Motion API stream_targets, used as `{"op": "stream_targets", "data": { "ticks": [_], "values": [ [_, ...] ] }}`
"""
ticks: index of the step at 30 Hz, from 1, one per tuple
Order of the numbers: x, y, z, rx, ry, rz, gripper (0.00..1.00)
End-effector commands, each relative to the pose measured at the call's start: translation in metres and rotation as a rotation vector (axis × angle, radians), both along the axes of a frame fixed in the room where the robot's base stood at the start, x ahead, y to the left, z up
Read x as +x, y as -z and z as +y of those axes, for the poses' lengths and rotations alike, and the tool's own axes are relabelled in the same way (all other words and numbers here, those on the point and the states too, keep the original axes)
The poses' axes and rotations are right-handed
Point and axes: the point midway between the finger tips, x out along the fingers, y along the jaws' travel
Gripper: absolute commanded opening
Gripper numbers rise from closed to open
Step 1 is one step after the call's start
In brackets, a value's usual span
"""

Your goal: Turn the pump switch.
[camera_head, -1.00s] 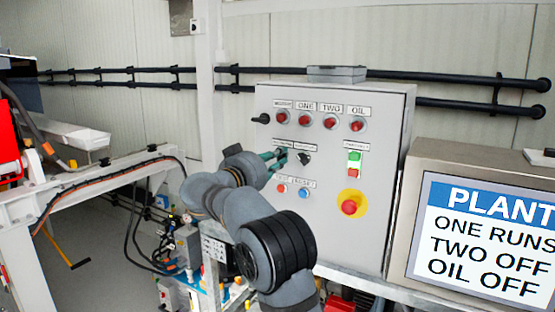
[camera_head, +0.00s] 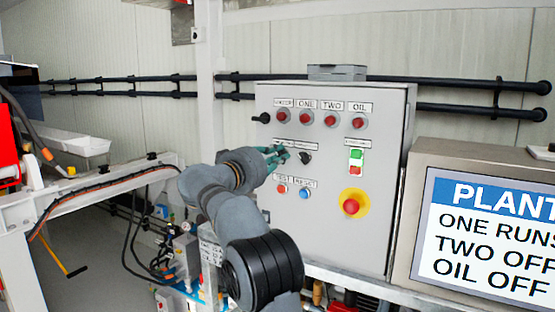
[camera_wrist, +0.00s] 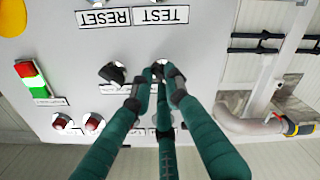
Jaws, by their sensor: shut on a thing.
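The grey control panel (camera_head: 355,235) has two black selector knobs in its middle row under small labels I cannot read fully. My gripper (camera_head: 280,153), with teal fingers, is at the left one of these in the head view, and hides most of it. In the wrist view, which is upside down, the fingertips of my gripper (camera_wrist: 157,82) are closed around the left selector knob (camera_wrist: 157,68). The right selector knob (camera_head: 305,158) stands free beside it and also shows in the wrist view (camera_wrist: 112,73). How far the gripped knob is turned cannot be told.
Red lamps (camera_head: 331,120) sit above, with a black handle (camera_head: 262,118) to their left. Below are the red test button (camera_head: 281,188) and blue reset button (camera_head: 304,193). A red emergency stop (camera_head: 351,206) is lower right. A sign (camera_head: 490,235) reads "ONE RUNS, TWO OFF, OIL OFF".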

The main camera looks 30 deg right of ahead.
Motion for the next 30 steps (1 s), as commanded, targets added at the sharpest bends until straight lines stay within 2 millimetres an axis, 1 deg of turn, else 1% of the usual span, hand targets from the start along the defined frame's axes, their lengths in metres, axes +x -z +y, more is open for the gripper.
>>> {"op": "stream_targets", "data": {
  "ticks": [8, 20, 21, 30],
  "values": [
    [0.0004, 0.0000, 0.0005, -0.036, 0.000, 0.055, 0.00],
    [0.0003, -0.0002, 0.0004, -0.039, 0.000, 0.060, 0.00],
    [0.0003, -0.0002, 0.0003, -0.039, 0.000, 0.060, 0.16],
    [0.0002, -0.0002, 0.0002, -0.039, 0.000, 0.060, 0.34]
  ]
}}
